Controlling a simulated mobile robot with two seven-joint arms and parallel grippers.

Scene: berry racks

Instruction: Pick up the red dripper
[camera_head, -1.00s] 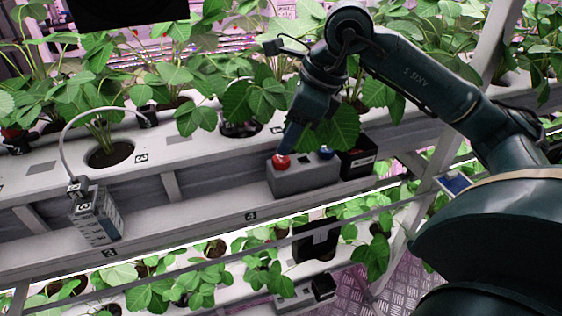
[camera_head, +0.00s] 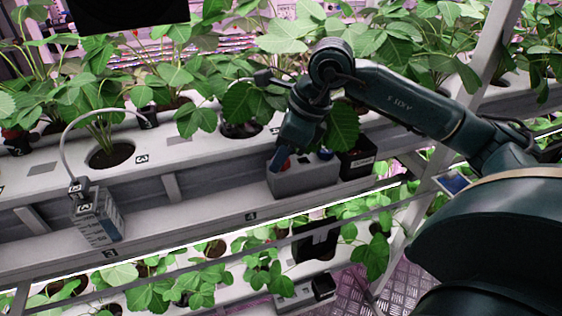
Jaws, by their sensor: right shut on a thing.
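The red dripper (camera_head: 285,165) sits at the left end of a grey block (camera_head: 305,181) on the rack's lower ledge; only a small part of its red shows. My right gripper (camera_head: 279,160) reaches down from above and is shut on the red dripper. The fingers hide most of the dripper. I cannot tell whether it is lifted clear of the block. My left gripper is not in view.
A blue dripper (camera_head: 326,154) sits at the block's right end. A black box (camera_head: 358,163) stands beside the block. A small labelled box (camera_head: 98,219) with a curved tube stands on the ledge at left. Strawberry plants crowd above and below. The ledge between is clear.

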